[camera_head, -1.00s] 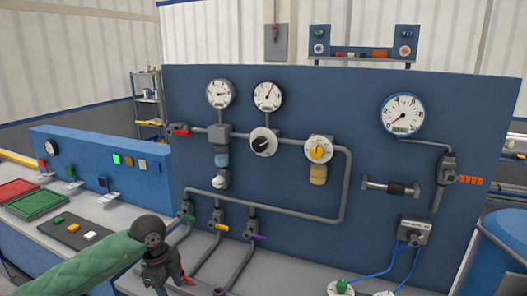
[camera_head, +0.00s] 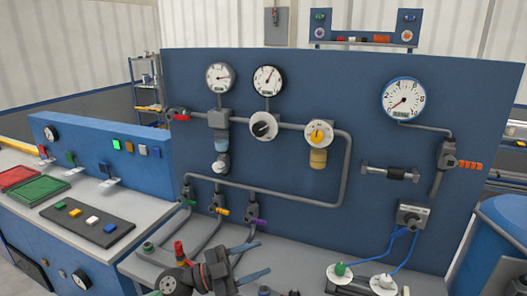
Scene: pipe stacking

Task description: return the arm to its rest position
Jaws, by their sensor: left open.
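My left gripper (camera_head: 261,258) shows at the bottom, left of the middle, low over the grey bench (camera_head: 120,262). Its two dark fingers point right and stand apart, with nothing visible between them. Its wrist comes in from the bottom edge, and the rest of the arm is out of frame. The gripper is in front of the lower pipe ends of the blue panel (camera_head: 400,255) and hides part of the bench. A red-handled fitting (camera_head: 180,250) shows just left of the gripper. My right gripper is not in view.
The panel carries gauges (camera_head: 403,98), valves and grey pipes (camera_head: 285,207). A black tray (camera_head: 88,222) with coloured blocks and a green tray (camera_head: 38,189) lie at left. A socket base (camera_head: 362,284) with blue cables stands right of the gripper.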

